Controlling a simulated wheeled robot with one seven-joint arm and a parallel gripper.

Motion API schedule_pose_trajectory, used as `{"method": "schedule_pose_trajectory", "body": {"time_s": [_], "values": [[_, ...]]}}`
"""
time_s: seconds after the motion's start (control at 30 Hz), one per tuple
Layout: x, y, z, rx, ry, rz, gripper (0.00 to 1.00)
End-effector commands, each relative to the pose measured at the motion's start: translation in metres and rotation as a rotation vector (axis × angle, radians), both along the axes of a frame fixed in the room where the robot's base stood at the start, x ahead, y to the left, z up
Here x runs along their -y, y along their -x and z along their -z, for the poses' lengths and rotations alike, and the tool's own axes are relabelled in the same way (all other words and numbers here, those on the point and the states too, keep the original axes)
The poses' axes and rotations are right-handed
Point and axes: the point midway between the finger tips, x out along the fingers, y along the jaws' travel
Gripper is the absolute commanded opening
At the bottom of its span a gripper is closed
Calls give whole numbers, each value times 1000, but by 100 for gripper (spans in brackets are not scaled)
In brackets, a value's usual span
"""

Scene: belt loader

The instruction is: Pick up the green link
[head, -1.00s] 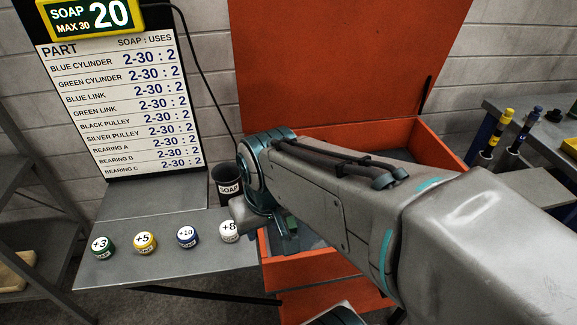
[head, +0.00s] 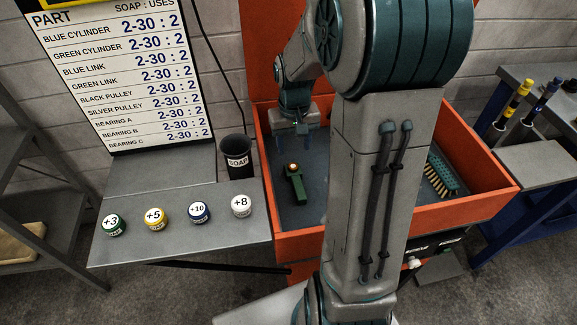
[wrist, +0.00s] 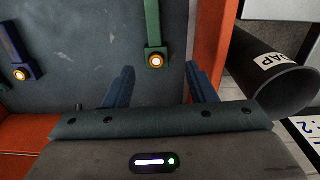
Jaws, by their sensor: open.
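The green link (head: 295,187) lies on the grey floor of the orange bin in the head view. Its round, bright end faces the back of the bin. In the wrist view the green link (wrist: 152,28) is at the top centre, its bright end lying ahead of and between my fingers. My gripper (head: 294,143) is open and empty, pointing down inside the bin, behind and above the link. In the wrist view my gripper (wrist: 160,72) shows two blue fingers well apart, not touching the link.
A blue link (wrist: 19,48) lies left of the green one. The bin's orange wall (wrist: 208,35) is close to my right finger. A dark SOAP cup (head: 237,160) stands beside the bin. A brush (head: 441,172) lies in the bin's right part. Several numbered pucks (head: 198,212) sit on the side shelf.

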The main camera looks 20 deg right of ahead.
Motion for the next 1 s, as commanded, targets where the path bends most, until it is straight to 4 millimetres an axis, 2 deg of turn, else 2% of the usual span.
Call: {"method": "schedule_pose_trajectory", "body": {"time_s": [0.1, 0.27, 0.5, 0.6, 0.87, 1.0], "values": [[7, -9, 10, -14, -10, 9, 51], [9, -12, 26, -21, -14, 12, 51], [8, -11, 73, -23, -16, 10, 51], [9, -12, 88, -20, -15, 11, 51], [10, -12, 105, -19, -14, 11, 51], [13, -13, 122, -21, -15, 13, 51]]}}
